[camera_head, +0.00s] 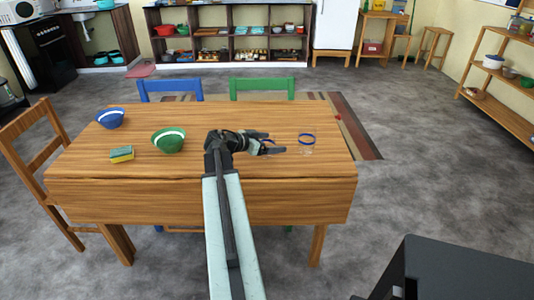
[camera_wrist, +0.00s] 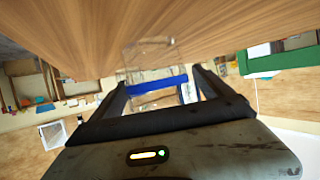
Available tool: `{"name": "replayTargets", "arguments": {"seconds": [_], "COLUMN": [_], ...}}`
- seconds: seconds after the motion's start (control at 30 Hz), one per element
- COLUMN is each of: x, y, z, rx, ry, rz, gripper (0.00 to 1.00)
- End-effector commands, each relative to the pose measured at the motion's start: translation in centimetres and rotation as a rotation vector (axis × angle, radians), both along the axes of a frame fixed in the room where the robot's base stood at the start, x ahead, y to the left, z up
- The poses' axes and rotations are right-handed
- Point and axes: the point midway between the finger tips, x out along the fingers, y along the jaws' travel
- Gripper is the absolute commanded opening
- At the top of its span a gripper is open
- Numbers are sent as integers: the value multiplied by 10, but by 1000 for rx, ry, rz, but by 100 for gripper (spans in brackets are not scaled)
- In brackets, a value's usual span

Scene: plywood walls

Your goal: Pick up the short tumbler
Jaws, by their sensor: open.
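A clear tumbler with a blue rim (camera_head: 307,145) stands upright on the wooden table, right of my gripper (camera_head: 275,143). In the wrist view, which is upside down, a clear glass (camera_wrist: 148,60) with a blue rim stands on the tabletop ahead, between the two open fingers of my gripper (camera_wrist: 160,80). I cannot tell whether the fingers touch it.
The table (camera_head: 230,190) also holds a green bowl (camera_head: 168,141), a blue bowl (camera_head: 110,118) and a yellow-green sponge (camera_head: 122,154) on its left. Blue (camera_head: 170,86) and green (camera_head: 262,84) chairs stand at the far side, a wooden chair (camera_head: 40,155) at the left.

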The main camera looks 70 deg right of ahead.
Motion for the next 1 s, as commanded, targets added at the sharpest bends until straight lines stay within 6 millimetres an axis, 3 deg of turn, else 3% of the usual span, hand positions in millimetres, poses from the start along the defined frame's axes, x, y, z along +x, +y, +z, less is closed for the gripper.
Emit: {"name": "replayTargets", "arguments": {"seconds": [0.23,0.4,0.47,0.5,0.77,1.0], "x": [-4,-4,-4,-4,-4,-5], "y": [-5,-5,-5,-5,-5,-5], "z": [-2,-2,-2,-2,1,24], "rx": [1,1,1,1,1,0], "ry": [1,1,1,1,1,1], "rz": [0,-1,-1,-1,-1,-2], "gripper": [90,42,26,22,22,22]}}
